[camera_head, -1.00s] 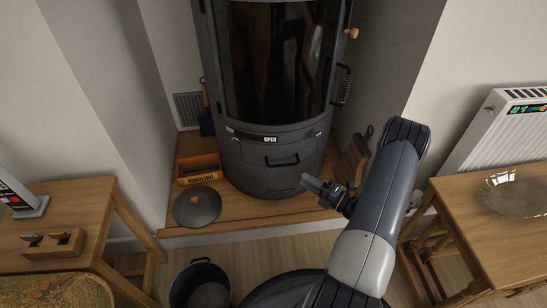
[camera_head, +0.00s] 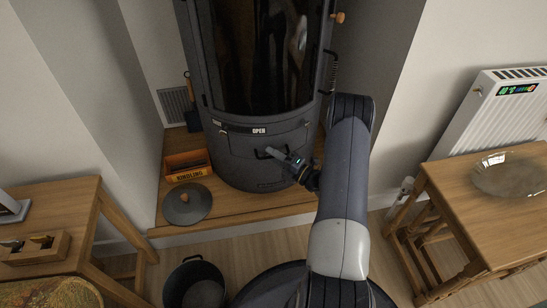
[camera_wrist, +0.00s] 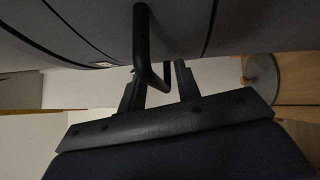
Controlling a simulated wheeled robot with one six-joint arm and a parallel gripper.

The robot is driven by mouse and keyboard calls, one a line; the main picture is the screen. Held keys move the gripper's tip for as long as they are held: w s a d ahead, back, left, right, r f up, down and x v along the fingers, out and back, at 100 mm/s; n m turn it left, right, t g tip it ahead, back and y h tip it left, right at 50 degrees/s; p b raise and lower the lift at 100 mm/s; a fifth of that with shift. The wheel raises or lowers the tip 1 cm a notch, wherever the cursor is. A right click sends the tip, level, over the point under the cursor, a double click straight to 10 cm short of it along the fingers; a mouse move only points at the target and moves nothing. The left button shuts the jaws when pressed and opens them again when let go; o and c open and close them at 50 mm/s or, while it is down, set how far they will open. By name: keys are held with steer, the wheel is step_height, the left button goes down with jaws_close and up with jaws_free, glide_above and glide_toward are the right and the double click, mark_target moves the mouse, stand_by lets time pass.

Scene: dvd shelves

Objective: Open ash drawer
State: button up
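The ash drawer (camera_head: 245,168) is the dark curved front panel low on the stove, and it looks shut. Its black bar handle (camera_head: 259,154) is partly hidden behind my gripper (camera_head: 277,155) in the head view. In the wrist view the handle (camera_wrist: 141,40) reaches down from the drawer front and bends between the two fingers of my gripper (camera_wrist: 160,85). The fingers are apart, one on each side of the handle's bend. I cannot tell whether either finger touches it.
The stove's glass door (camera_head: 262,60) is above the drawer. An orange kindling box (camera_head: 187,165) and a round dark lid (camera_head: 187,204) sit on the wooden hearth at left. A black bucket (camera_head: 194,283) stands on the floor. Wooden tables flank both sides.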

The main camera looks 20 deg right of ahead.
steer(key=shift+c, duration=0.2)
jaws_close()
stand_by(0.5)
